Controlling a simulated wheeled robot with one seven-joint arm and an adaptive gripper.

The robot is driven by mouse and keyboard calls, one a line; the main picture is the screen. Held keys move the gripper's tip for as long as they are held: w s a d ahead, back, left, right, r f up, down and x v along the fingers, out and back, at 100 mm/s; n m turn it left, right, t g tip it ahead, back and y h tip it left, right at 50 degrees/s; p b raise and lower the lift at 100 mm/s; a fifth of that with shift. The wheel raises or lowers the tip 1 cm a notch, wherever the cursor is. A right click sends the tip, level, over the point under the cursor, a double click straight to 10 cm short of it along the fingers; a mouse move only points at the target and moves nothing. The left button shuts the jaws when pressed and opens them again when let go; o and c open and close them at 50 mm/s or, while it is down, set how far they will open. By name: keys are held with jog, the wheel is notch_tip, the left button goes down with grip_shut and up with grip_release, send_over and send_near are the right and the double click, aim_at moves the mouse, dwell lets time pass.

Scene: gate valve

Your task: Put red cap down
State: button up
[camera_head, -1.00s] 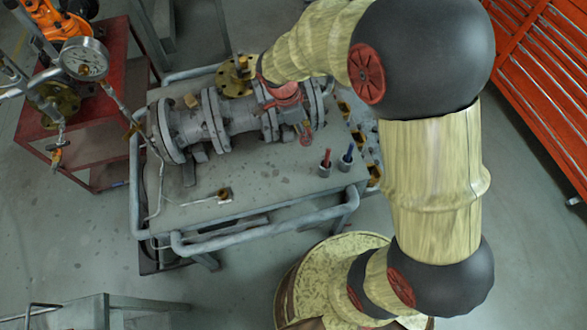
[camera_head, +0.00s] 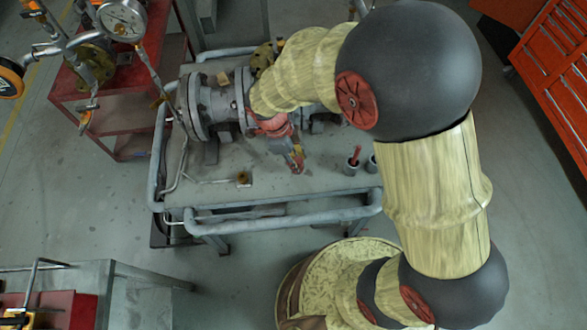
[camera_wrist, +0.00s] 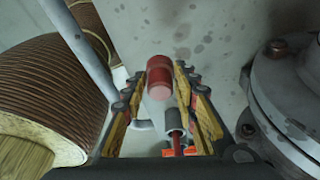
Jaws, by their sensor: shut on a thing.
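The red cap (camera_wrist: 159,78) is a short red cylinder with a paler end facing the wrist camera. It sits between the fingertips of my gripper (camera_wrist: 158,88), which is shut on it. In the head view my gripper (camera_head: 296,158) points down over the front part of the grey table (camera_head: 320,185), in front of the valve (camera_head: 208,102). I cannot make out the cap clearly in that view, nor whether it touches the table.
A grey cup (camera_head: 353,164) with a red-handled item stands right of my gripper. A second cup (camera_head: 373,165) is partly hidden by my arm. A small brass fitting (camera_head: 243,178) lies left. A rail (camera_head: 280,216) runs along the table's front. Bare tabletop lies between.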

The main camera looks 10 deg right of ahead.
aim_at(300, 162)
jog(key=shift+s+a+f+b, duration=0.15)
jog(key=shift+f+b, duration=0.15)
jog(key=shift+f, duration=0.35)
jog(key=shift+w+a+f+b, duration=0.1)
jog(key=shift+f+b, duration=0.15)
jog(key=shift+f, duration=0.45)
jog(key=shift+s+a+f+b, duration=0.15)
jog(key=shift+f+b, duration=0.15)
jog(key=shift+f, duration=0.35)
jog(key=shift+f, duration=0.2)
jog(key=o, duration=1.2)
jog(key=shift+r, duration=0.1)
jog(key=shift+r, duration=0.1)
jog(key=p+v, duration=0.3)
jog(key=v, duration=0.9)
jog(key=shift+d+r+p, duration=0.1)
jog(key=shift+r+p, duration=0.05)
jog(key=shift+p, duration=0.2)
